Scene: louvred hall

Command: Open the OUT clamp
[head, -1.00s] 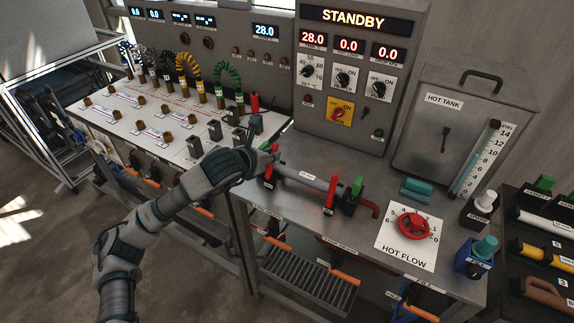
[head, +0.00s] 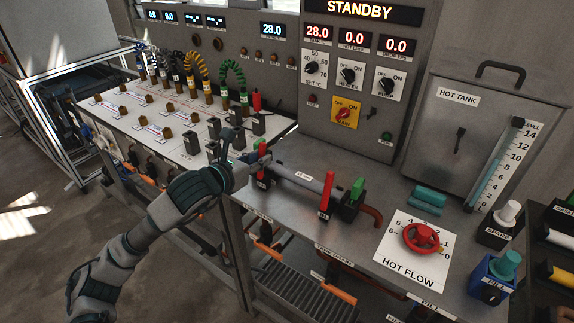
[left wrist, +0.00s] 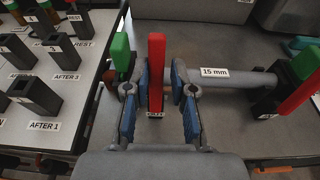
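Two clamps with red levers and green blocks hold a grey pipe labelled 15 mm. The left clamp's red lever (left wrist: 156,72) stands upright in the left wrist view; the label at its base is too blurred to read surely. My left gripper (left wrist: 158,92) has its blue-padded fingers on either side of this lever, apart, with small gaps showing. In the head view my left gripper (head: 240,158) is at the left clamp (head: 262,180) and partly hides it. The right clamp's red lever (head: 326,192) stands upright, and also shows in the left wrist view (left wrist: 300,95). My right gripper is not in view.
A board with black posts and coloured hoses (head: 190,115) lies left of the clamps. A control panel reading STANDBY (head: 360,70) stands behind. The HOT FLOW red wheel (head: 421,237) is at right. The bench top in front of the pipe is mostly clear.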

